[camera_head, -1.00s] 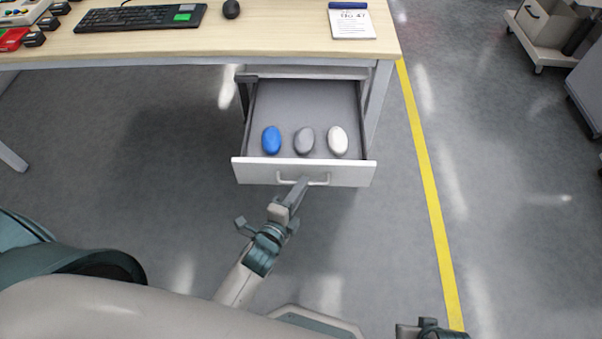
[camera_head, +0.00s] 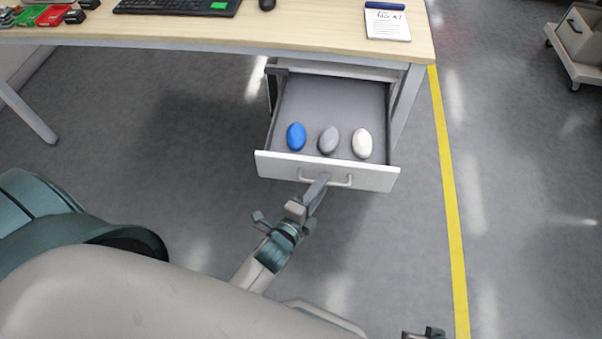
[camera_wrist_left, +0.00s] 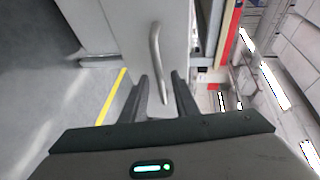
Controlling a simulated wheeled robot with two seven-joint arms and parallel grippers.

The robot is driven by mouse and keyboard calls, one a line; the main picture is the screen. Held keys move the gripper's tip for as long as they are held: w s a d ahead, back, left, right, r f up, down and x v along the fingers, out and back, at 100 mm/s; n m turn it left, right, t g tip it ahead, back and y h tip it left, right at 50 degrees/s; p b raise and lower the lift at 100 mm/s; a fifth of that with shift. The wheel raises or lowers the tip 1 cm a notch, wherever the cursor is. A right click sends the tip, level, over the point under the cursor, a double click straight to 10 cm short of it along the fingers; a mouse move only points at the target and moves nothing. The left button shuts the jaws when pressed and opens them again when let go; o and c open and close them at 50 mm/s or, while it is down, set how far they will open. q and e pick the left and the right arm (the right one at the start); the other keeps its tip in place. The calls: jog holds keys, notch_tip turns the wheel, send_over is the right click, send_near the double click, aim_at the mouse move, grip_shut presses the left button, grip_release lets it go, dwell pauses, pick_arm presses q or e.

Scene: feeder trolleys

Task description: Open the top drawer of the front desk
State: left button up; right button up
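The front desk (camera_head: 330,36) has its top drawer (camera_head: 343,92) pulled well out, with the inside showing. Blue (camera_head: 296,136), grey (camera_head: 328,140) and white (camera_head: 361,143) oval objects lie in a row near its front. The drawer's white front (camera_head: 280,166) has a bar handle (camera_head: 345,181). My left gripper (camera_head: 317,190) is at the handle. In the left wrist view the handle (camera_wrist_left: 155,50) passes between the two fingers of my left gripper (camera_wrist_left: 160,80), with gaps visible beside it, so the fingers look open. A dark part of my right gripper (camera_head: 425,334) shows at the bottom edge; its fingers are cut off.
A keyboard (camera_head: 180,5), a mouse (camera_head: 267,4) and a notepad (camera_head: 388,25) lie on the desk. A yellow floor line (camera_head: 449,190) runs along the right. A trolley (camera_head: 580,45) stands at the far right. The floor right of the drawer is clear.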

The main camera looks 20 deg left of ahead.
pick_arm(q)
jog(key=v, duration=1.7)
pick_arm(e)
jog(key=shift+r, duration=0.45)
pick_arm(q)
jog(key=shift+f, duration=0.15)
pick_arm(e)
jog(key=shift+f, duration=0.2)
